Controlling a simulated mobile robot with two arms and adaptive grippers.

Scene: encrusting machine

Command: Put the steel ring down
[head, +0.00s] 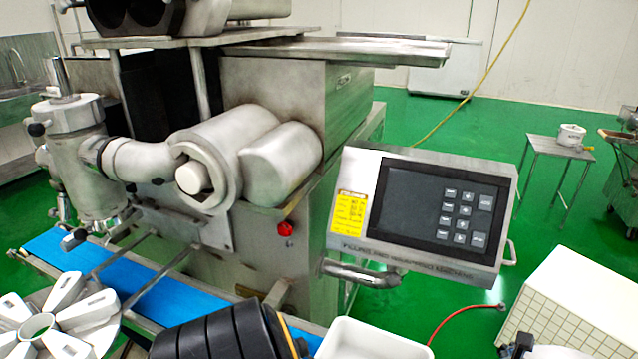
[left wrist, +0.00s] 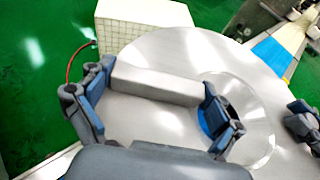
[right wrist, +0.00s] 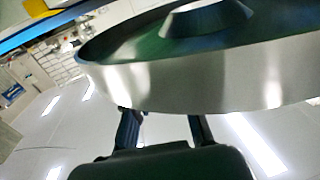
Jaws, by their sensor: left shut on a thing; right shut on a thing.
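The steel ring (left wrist: 180,45) is a wide, round, shiny part filling much of the left wrist view. A short straight steel bar (left wrist: 155,84) lies between the fingers of my left gripper (left wrist: 155,95), which is shut on the ring. In the right wrist view the ring's curved outer wall (right wrist: 180,88) and a raised middle piece (right wrist: 205,18) show close up. My right gripper (right wrist: 160,116) is at the wall's lower edge and shut on it; its fingertips are partly hidden. It also shows at the right edge of the left wrist view (left wrist: 302,128).
The steel machine (head: 270,220) fills the head view's middle, with a control panel (head: 425,210) and a blue belt (head: 65,250). A white-bladed round part (head: 95,312) is at lower left. A white tiled block (head: 580,305) stands at right.

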